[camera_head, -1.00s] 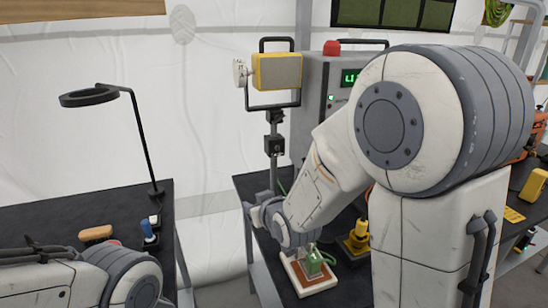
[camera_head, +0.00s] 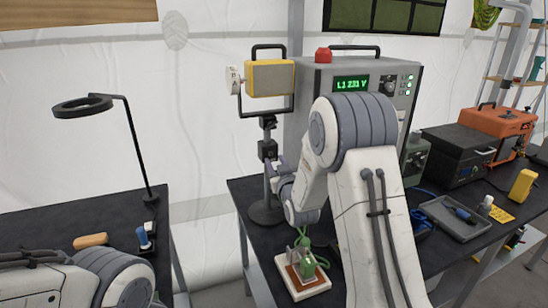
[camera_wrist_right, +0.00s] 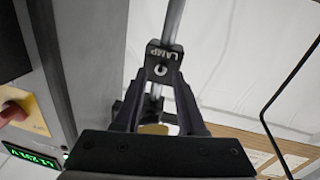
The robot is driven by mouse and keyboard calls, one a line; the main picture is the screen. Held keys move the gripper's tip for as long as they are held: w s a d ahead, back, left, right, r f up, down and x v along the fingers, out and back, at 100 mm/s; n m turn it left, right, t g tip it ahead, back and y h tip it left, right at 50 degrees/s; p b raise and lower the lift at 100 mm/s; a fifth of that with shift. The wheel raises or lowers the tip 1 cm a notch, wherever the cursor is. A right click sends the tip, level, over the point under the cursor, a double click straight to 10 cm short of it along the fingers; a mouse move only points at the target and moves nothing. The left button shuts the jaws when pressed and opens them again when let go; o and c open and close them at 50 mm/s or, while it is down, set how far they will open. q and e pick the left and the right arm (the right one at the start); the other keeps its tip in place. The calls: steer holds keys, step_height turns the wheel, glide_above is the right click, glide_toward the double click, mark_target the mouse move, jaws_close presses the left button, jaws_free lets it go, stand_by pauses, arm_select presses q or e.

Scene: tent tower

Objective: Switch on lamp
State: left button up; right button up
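The yellow work lamp (camera_head: 270,78) stands on a pole at the back of the right bench, its pale front turned left. I cannot tell whether it is lit. A dark block (camera_head: 268,150) sits on the pole below it. In the right wrist view a dark block marked LAMP (camera_wrist_right: 165,56) with a pale round spot is at my right fingertips (camera_wrist_right: 163,78). My right gripper (camera_head: 276,170) is close to the pole, partly hidden by its wrist. Whether its fingers touch the block or are closed is unclear. My left gripper is outside the views.
A grey power unit (camera_head: 315,95) with a red knob and a display reading L1 231 V stands right of the lamp. A green part on a white-edged base (camera_head: 303,285) lies below my right arm. A black ring lamp (camera_head: 83,106) rises from the left bench.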

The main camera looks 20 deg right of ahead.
mark_target(272, 154)
steer(key=shift+w, duration=0.8)
jaws_close()
steer(key=shift+r+g+p, duration=0.4)
steer(key=shift+p, duration=0.65)
steer(key=g+p, duration=0.2)
steer(key=p, duration=0.3)
steer(key=r+g+p, duration=0.1)
steer(key=g+p, duration=0.2)
steer(key=p, duration=0.3)
steer(key=r+g+p, duration=0.1)
steer(key=g+p, duration=0.1)
steer(key=p, duration=0.3)
steer(key=shift+w+r+n+g+p, duration=0.25)
steer(key=shift+w+n+g+p, duration=0.05)
steer(key=shift+n+g, duration=0.1)
steer(key=shift+f+g+p, duration=0.2)
steer(key=shift+g+p, duration=0.1)
steer(key=shift+p, duration=0.55)
